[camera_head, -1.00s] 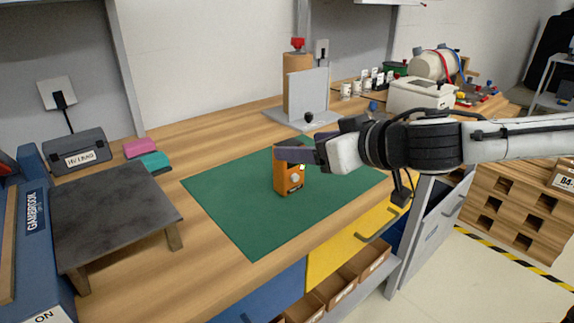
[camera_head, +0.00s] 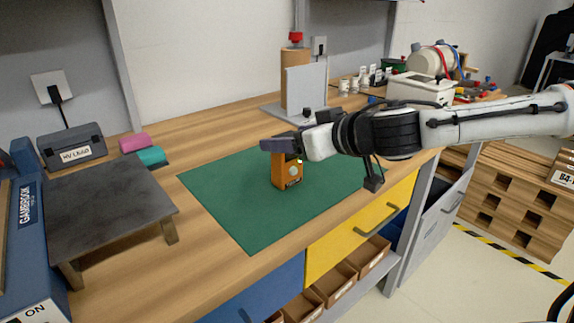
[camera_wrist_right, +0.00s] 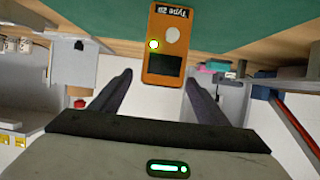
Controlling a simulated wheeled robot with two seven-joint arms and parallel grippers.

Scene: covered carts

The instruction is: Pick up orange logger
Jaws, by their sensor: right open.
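The orange logger (camera_head: 287,172) stands upright on the green mat (camera_head: 235,205) on the wooden bench. My right gripper (camera_head: 279,146) is over the logger's upper part in the head view and hides its top. In the right wrist view, the logger (camera_wrist_right: 164,38) shows its face, with a dark screen, a pale round knob and a lit yellow-green spot. The right gripper's fingers (camera_wrist_right: 160,82) are open and spread to either side of the logger's near end, with a gap on both sides. My left gripper is not in view.
A dark low stand (camera_head: 110,195) is at left, near a grey case (camera_head: 72,147) and pink and teal blocks. A grey fixture with a wooden post (camera_head: 295,80) stands behind the mat. A white box (camera_head: 420,90) is at back right. The mat around the logger is clear.

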